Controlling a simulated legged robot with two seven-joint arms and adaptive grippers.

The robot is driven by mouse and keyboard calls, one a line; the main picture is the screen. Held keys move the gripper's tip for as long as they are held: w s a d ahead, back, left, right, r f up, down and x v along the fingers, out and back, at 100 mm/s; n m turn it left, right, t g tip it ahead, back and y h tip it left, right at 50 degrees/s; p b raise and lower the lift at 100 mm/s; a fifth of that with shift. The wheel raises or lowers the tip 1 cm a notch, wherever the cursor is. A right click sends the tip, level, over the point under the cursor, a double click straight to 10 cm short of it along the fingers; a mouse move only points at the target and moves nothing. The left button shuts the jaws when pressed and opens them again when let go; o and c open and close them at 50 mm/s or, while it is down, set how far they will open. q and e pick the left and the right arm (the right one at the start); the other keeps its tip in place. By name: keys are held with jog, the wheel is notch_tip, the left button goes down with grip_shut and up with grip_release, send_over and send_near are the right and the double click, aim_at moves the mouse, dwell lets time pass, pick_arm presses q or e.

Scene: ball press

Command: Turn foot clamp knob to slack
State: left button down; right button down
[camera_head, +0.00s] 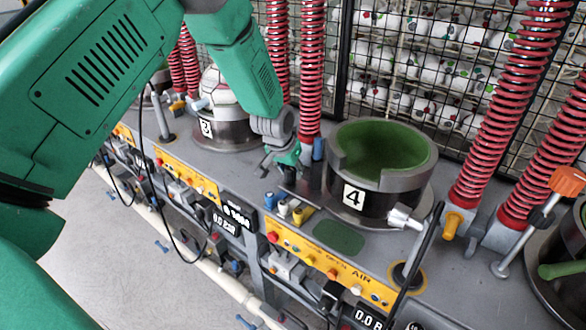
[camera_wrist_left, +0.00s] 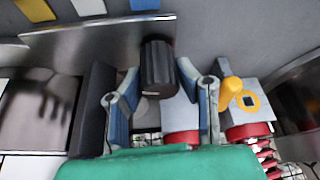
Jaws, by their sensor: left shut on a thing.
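My left gripper (camera_head: 281,160) reaches down in the head view to the machine deck, just left of the pot marked 4 (camera_head: 352,195). In the left wrist view the gripper (camera_wrist_left: 159,72) has its blue-padded fingers on either side of a black ribbed knob (camera_wrist_left: 158,68), closed on it. I take this as the foot clamp knob. The wrist view does not show a clear setting mark on it. My right gripper is not in view.
Blue, white and yellow knobs (camera_head: 302,214) stand in front of the gripper. A yellow lever (camera_wrist_left: 232,90) is to the right in the wrist view. Red springs (camera_head: 312,70) rise behind, with a wire mesh fence (camera_head: 405,60). Pot 3 (camera_head: 225,130) is to the left.

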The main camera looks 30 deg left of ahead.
pick_arm(q)
jog(key=shift+s+f+n+g+y, duration=0.2)
jog(key=shift+n+y, duration=0.1)
jog(key=shift+n, duration=0.5)
jog(key=shift+s+f+n+g+y, duration=0.1)
jog(key=shift+s+f+n+y, duration=0.15)
jog(key=shift+n, duration=0.55)
jog(key=c, duration=1.2)
grip_release()
jog(key=shift+w+r, duration=0.15)
jog(key=shift+r, duration=0.05)
